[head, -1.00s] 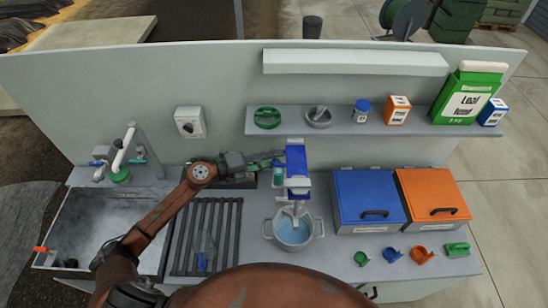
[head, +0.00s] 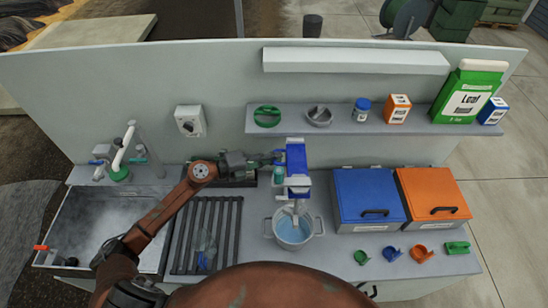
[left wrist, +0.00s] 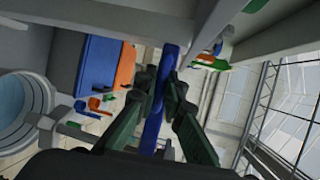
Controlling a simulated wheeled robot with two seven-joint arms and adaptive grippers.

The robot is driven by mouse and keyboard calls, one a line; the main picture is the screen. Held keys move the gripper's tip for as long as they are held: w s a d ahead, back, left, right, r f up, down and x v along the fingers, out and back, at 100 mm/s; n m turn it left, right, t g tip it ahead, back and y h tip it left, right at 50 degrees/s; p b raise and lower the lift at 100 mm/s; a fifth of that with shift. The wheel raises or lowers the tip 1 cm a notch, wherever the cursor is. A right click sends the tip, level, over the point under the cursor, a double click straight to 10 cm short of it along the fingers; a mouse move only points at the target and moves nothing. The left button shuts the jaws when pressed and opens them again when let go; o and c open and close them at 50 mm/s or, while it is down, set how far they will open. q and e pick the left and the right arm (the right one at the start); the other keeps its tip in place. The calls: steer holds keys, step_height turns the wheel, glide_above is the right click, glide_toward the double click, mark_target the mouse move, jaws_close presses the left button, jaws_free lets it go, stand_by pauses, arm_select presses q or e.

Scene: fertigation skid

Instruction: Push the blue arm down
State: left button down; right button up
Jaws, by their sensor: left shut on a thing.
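The blue arm is a slim blue bar (left wrist: 168,62) that runs between my left fingers in the left wrist view. In the head view it meets the left side of a blue-headed stand (head: 296,158) at the back of the counter. My left gripper (head: 277,157) is shut on the blue arm. Its dark fingers (left wrist: 160,88) lie on both sides of the bar in the left wrist view. A pot of bluish liquid (head: 293,230) stands under the stand's spout. My right gripper is not in view.
A blue-lidded bin (head: 368,198) and an orange-lidded bin (head: 432,194) stand to the right. A sink (head: 105,225) and dark rack (head: 206,235) are at the left. Small coloured scoops (head: 391,254) lie in front.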

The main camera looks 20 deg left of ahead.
arm_select(q)
steer(key=shift+f, duration=0.15)
step_height(320, 180, down, 17)
steer(key=b, duration=1.1)
steer(key=shift+f, duration=0.15)
steer(key=shift+s+f, duration=0.1)
steer(key=c, duration=2.2)
jaws_free()
steer(key=shift+o, duration=0.9)
steer(key=shift+a, duration=0.1)
